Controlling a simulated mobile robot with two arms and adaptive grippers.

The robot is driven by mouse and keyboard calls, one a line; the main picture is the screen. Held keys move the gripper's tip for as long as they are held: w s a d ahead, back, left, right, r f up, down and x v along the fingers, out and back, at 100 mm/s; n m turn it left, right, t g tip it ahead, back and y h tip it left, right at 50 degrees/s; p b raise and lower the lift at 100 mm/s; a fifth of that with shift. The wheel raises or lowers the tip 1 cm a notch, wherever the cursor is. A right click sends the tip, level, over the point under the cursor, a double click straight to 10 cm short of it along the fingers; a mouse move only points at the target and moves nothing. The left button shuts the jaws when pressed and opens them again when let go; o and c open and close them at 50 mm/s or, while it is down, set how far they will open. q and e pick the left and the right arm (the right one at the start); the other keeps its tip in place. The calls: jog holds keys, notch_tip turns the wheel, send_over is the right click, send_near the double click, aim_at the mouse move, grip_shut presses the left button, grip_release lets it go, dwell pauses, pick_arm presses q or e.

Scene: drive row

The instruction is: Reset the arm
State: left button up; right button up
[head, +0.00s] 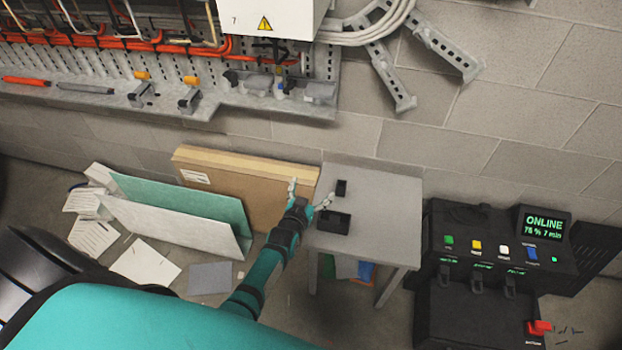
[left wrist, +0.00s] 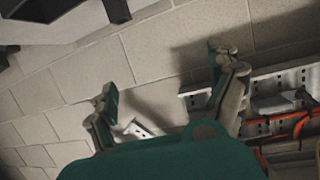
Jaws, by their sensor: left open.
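My left arm is teal with dark joints and reaches up from the bottom of the head view. My left gripper (head: 310,193) is open, its two pale fingers spread and nothing between them. In the head view it appears over the left edge of a small grey table (head: 395,188); its height above it is hard to tell. In the left wrist view the open gripper (left wrist: 165,78) shows both fingers apart against the block wall (left wrist: 160,50). My right gripper is in neither view.
A black tray (head: 334,224) and a small black item (head: 341,188) are on the table. A cardboard box (head: 240,180) and folders (head: 180,205) lean at left. A black console (head: 490,245) stands at right. A wall shelf (head: 230,100) with cables runs above.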

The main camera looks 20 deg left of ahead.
pick_arm(q)
jog(key=shift+s+f, duration=0.2)
jog(key=shift+f, duration=0.25)
jog(key=s+f+g, duration=0.1)
jog(key=s+f, duration=0.1)
jog(key=f, duration=0.1)
jog(key=s+d+f+g, duration=0.1)
jog(key=s+f, duration=0.2)
jog(key=s+d+f+m+g+h, duration=0.1)
jog(key=s+f, duration=0.1)
jog(key=f, duration=0.2)
jog(key=shift+s+d, duration=0.15)
jog(key=shift+s, duration=0.1)
jog(key=s+d+f+m+g+h, duration=0.15)
jog(key=s+f+g, duration=0.25)
jog(key=s+f, duration=0.95)
jog(key=s+a+f+g, duration=0.1)
jog(key=s+f+g, duration=0.2)
jog(key=s, duration=1.1)
jog(key=s+a+f+g, duration=0.1)
jog(key=s+f+g, duration=0.2)
jog(key=s, duration=1.1)
jog(key=shift+f+m+y, duration=0.35)
jog(key=shift+m+y, duration=0.1)
jog(key=shift+c, duration=0.5)
